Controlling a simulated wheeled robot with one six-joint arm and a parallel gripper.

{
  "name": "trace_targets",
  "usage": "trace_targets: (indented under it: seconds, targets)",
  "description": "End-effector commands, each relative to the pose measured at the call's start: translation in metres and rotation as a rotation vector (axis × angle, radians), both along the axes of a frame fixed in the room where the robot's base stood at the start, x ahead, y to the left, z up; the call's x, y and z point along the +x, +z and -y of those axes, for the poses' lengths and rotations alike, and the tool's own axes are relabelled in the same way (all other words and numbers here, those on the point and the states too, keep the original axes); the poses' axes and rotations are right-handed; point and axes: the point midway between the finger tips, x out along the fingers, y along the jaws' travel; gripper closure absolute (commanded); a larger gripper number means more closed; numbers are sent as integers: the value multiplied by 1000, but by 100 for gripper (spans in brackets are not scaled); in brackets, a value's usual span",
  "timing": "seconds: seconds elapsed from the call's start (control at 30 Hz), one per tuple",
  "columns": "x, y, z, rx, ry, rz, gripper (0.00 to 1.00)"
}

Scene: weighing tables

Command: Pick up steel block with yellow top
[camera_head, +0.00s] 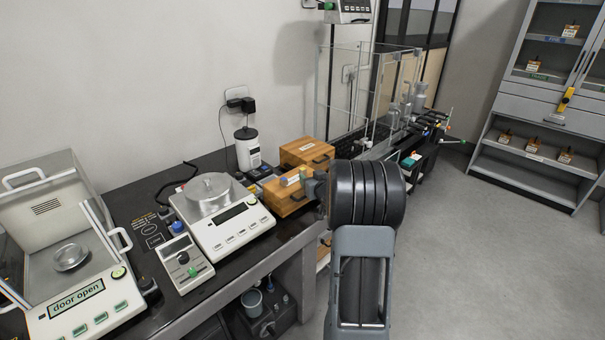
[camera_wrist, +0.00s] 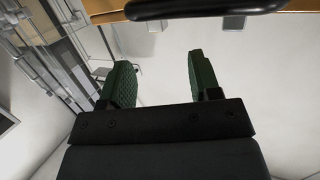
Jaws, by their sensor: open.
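I cannot pick out a steel block with a yellow top in either view. My gripper (camera_wrist: 162,75) is open in the wrist view, with its two green-padded fingers apart and nothing between them. A dark bar like a handle (camera_wrist: 205,8) and a wooden edge (camera_wrist: 105,17) cross the top of that view, beyond the fingertips. In the head view my arm reaches toward the front wooden box (camera_head: 288,202), and its dark wrist hides the fingers. A second wooden box (camera_head: 305,150) with a label stands behind it. Small objects (camera_head: 290,181) lie on the front box.
A balance with a round steel pan (camera_head: 207,194) and a small keypad unit (camera_head: 183,262) stand on the dark bench. An open glass-doored balance (camera_head: 70,257) is at left. A white canister (camera_head: 247,148) stands by the wall. The floor (camera_head: 480,240) at right is clear.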

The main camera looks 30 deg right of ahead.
Motion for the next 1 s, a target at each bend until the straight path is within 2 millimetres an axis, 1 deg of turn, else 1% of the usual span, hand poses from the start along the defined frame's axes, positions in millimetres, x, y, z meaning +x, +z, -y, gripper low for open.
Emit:
trace_targets:
  seconds: [0.03,0.1,0.37,0.6,0.7,0.83,1.0]
  targets:
    - [7,-1,1,0,1,0,43]
    - [14,-2,3,0,-1,0,43]
    - [28,-5,6,0,-1,0,43]
    - [58,-12,14,0,-1,-1,43]
    - [67,-13,16,0,-1,0,43]
    - [72,-15,17,1,-2,-1,43]
    - [72,-15,17,1,-2,0,43]
